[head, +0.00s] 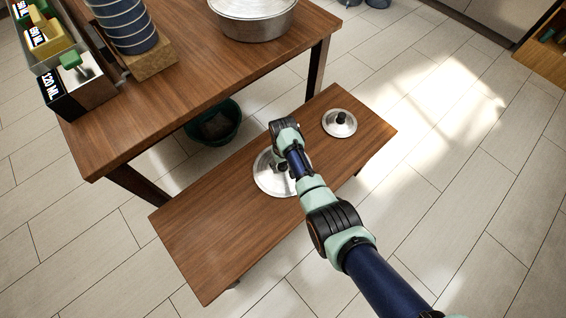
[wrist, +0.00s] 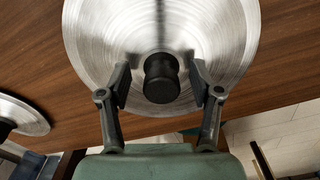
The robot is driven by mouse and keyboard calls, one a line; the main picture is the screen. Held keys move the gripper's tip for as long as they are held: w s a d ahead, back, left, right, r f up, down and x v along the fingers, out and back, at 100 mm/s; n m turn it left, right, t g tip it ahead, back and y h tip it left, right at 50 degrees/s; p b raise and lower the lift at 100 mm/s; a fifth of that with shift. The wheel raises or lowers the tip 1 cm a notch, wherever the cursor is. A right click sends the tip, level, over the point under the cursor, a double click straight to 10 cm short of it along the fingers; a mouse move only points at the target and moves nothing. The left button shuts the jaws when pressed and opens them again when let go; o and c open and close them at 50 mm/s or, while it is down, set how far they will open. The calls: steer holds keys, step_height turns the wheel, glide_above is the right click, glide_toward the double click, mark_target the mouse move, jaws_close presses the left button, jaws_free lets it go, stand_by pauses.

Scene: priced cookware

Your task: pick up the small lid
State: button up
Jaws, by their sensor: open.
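The small lid (head: 345,131), a silver disc with a dark knob, lies on the low wooden bench (head: 215,235) toward its far right end. It also shows, cut off, at the left edge of the wrist view (wrist: 28,116). A larger silver lid (head: 265,182) with a black knob lies near the bench's middle, partly hidden by my arm. In the wrist view my gripper (wrist: 162,84) is open over this larger lid (wrist: 210,35). Its fingers stand either side of the black knob (wrist: 161,82); I cannot tell whether they touch it.
A higher wooden table (head: 200,90) behind the bench holds a metal pot (head: 255,25), stacked blue bowls (head: 125,25) and a rack of labelled boxes (head: 80,88). A dark green bin (head: 228,130) stands on the floor behind the bench. The bench's left half is clear.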

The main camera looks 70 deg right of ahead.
steer(key=shift+w+f, duration=0.1)
steer(key=shift+w, duration=0.05)
steer(key=shift+c, duration=0.4)
jaws_close()
